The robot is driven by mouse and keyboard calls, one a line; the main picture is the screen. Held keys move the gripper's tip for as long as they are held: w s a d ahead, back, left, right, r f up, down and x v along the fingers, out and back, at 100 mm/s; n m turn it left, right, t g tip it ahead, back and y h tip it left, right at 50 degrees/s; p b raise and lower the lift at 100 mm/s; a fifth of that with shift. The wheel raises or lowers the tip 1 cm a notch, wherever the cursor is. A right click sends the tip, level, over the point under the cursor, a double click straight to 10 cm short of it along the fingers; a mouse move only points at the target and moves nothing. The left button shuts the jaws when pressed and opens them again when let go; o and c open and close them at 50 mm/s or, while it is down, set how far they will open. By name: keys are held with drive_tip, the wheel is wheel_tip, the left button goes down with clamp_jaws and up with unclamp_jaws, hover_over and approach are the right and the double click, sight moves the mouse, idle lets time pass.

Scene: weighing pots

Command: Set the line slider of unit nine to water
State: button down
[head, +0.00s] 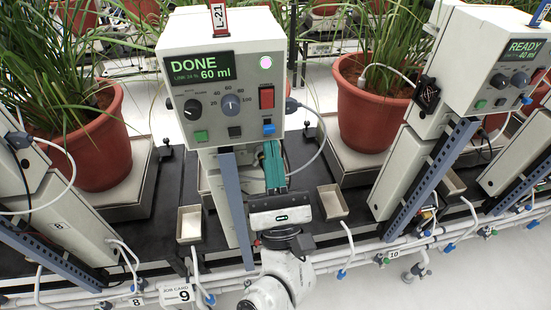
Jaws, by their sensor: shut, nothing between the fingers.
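Unit nine (222,75) is the pale control box in the middle of the head view, with a card reading 9 (184,295) on the pipe rail below. Its green display (200,66) reads DONE, 60 ml. A small blue tab (269,129) sits low on the right of its front, below a red switch (267,98); it may be the line slider, but its label is not readable. My gripper (272,146) has teal fingers pointing up. They are shut and empty, with the tips just below the blue tab. I cannot tell whether they touch it.
The box also has two round knobs (231,105), a green button (201,136) and a dark button. Potted plants stand on either side (368,115). Another unit (500,65), reading READY, is at right. Small trays (332,202), hoses and white pipes lie around my arm.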

drive_tip(key=w+f+b+v, duration=0.1)
drive_tip(key=b+v, duration=0.4)
drive_tip(key=v, duration=0.7)
drive_tip(key=shift+w+a, duration=0.15)
drive_tip(key=shift+w+f, duration=0.1)
drive_tip(key=shift+f, duration=0.05)
